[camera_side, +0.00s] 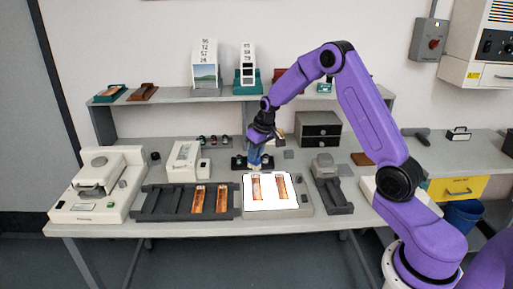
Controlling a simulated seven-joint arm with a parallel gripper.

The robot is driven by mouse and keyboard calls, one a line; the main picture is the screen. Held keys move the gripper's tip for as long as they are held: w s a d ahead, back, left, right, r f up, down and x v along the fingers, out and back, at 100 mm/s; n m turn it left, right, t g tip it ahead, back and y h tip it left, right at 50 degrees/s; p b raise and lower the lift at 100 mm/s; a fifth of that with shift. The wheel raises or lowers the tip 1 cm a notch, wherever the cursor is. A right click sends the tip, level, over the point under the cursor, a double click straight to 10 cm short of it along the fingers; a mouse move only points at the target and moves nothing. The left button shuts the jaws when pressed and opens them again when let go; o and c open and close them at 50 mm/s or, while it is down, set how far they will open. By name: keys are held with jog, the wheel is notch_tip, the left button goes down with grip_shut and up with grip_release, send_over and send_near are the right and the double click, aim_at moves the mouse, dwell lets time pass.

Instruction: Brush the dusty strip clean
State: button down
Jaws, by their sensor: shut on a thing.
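My gripper (258,143) is at the back edge of the lit white panel (268,203), pointing down. Two orange-brown film strips lie upright in the picture on the lit panel, a left one (256,188) and a right one (281,188). The gripper is behind and above the left strip, apart from it. Two more strips, a left one (198,199) and a right one (222,199), lie in the dark slotted tray (165,203). Dust is too small to tell.
A black holder (239,162) stands by the held object, behind the panel. A white machine (184,161) is to the left and a grey device (327,168) to the right. A raised shelf (220,98) and a dark drawer box (318,130) are behind.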

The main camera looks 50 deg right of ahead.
aim_at(256, 164)
jog(key=shift+f, duration=2)
jog(key=shift+s+a+f, duration=0.1)
jog(key=shift+f, duration=0.2)
jog(key=shift+s+a, duration=0.3)
jog(key=shift+s+a+f, duration=0.25)
jog(key=shift+s+a, duration=2.85)
jog(key=shift+s, duration=0.05)
jog(key=shift+w+d, duration=3.55)
jog(key=shift+d, duration=0.05)
jog(key=shift+s+a, duration=3.6)
jog(key=shift+a, duration=0.05)
jog(key=shift+w+d, duration=3.55)
jog(key=shift+r, duration=4.05)
